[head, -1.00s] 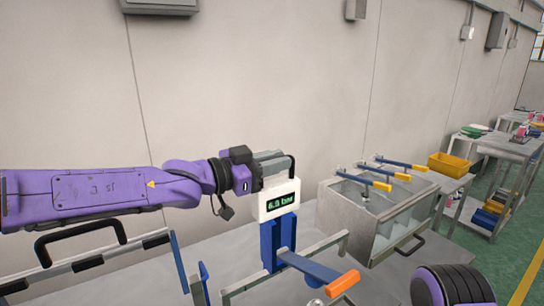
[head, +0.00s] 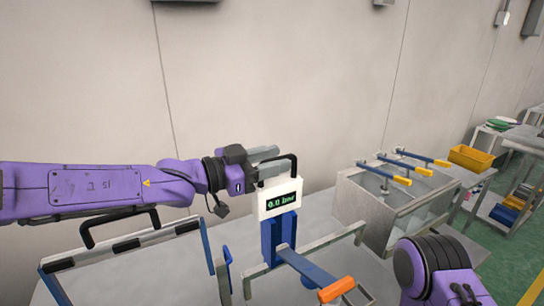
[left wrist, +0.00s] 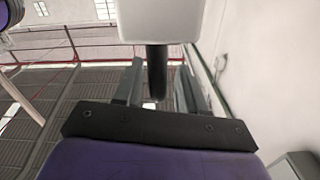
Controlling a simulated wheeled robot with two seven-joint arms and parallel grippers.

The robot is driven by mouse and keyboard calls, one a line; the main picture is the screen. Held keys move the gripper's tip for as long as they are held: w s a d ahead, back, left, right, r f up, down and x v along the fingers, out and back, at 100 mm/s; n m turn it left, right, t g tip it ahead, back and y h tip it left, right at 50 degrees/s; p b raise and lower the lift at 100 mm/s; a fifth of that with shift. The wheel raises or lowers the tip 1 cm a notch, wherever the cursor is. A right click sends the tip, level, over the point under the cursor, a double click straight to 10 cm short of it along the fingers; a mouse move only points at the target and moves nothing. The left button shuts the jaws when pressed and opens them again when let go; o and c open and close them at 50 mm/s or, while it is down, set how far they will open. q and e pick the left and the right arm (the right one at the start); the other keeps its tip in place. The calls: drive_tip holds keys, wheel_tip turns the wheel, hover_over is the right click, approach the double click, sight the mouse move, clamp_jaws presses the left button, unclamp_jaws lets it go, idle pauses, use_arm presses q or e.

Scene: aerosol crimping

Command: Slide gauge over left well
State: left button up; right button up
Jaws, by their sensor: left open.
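The gauge (head: 277,200) is a white box with a green readout of 0.0 bar and a black loop handle on top, above an upright blue body (head: 278,240). My left gripper (head: 270,162) is at the handle and open. In the left wrist view, the black handle (left wrist: 156,72) stands between its two grey fingers (left wrist: 155,88) with gaps, below the white gauge box (left wrist: 160,20). A blue lever with an orange grip (head: 337,290) is in front of the blue body. I cannot make out the left well. Part of my right arm (head: 440,270) shows at lower right; its gripper does not.
A metal tank with glass panels (head: 360,208) and several blue-and-yellow levers (head: 394,177) stands to the right. A frame with a black-and-white top bar (head: 120,246) is at lower left. The wall (head: 280,80) is behind. A yellow bin (head: 471,158) is farther right.

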use_arm(q)
drive_tip(key=shift+r, duration=0.45)
drive_tip(key=s+r, duration=1.2)
drive_tip(key=s, duration=0.2)
drive_tip(key=shift+a+p, duration=0.2)
drive_tip(key=shift+p, duration=0.25)
